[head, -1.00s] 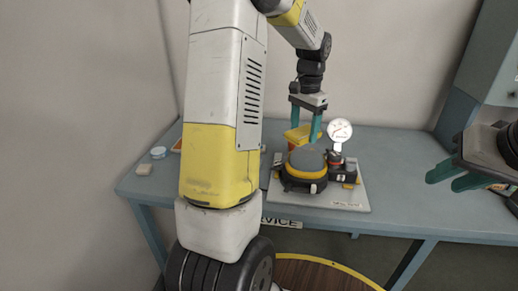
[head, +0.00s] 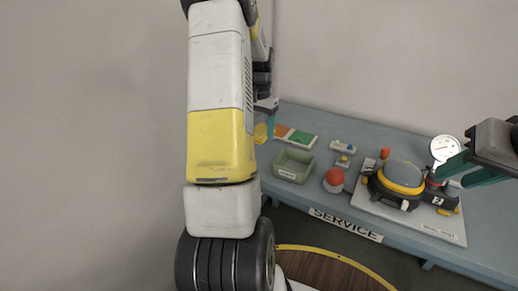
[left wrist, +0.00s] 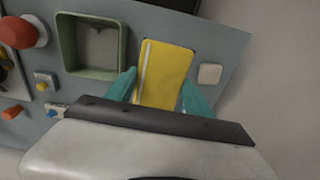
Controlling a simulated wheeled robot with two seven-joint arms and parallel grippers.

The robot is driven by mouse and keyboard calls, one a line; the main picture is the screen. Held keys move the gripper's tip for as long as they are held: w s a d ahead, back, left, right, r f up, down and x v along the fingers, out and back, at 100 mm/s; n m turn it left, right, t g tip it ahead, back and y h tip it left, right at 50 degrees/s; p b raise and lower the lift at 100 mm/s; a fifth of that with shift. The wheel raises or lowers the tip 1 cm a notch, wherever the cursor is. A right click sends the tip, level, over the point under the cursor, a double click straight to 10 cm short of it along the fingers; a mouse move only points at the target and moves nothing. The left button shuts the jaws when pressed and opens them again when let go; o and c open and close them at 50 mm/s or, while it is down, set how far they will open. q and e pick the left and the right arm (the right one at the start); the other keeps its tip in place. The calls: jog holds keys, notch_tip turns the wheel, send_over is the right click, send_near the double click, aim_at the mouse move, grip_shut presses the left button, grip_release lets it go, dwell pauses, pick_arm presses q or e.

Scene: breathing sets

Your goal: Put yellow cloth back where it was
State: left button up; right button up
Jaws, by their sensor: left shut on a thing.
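The yellow cloth (left wrist: 168,72) is between the teal fingers of my left gripper (left wrist: 160,92), which is shut on it, in the left wrist view. In the head view a bit of the cloth (head: 261,133) shows beside my left gripper (head: 269,124), near the left end of the table; my own arm hides the rest. I cannot tell whether the cloth touches the table. My right gripper (head: 455,175) is open and empty at the right, close to the gauge and the breathing device.
A green tray (left wrist: 122,45) is left of the cloth in the left wrist view, a white block (left wrist: 210,73) right of it. The blue table (head: 310,195) also holds an orange, white and green card (head: 296,137), a red-topped knob (head: 334,178) and the device (head: 402,175) on its board.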

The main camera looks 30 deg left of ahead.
pick_arm(q)
jog(key=shift+s+a+f, duration=0.3)
jog(key=shift+a+f, duration=0.45)
jog(key=shift+f, duration=0.1)
notch_tip(320, 180, down, 4)
jog(key=shift+f, duration=2.3)
jog(key=shift+f, duration=0.15)
jog(key=o, duration=1.6)
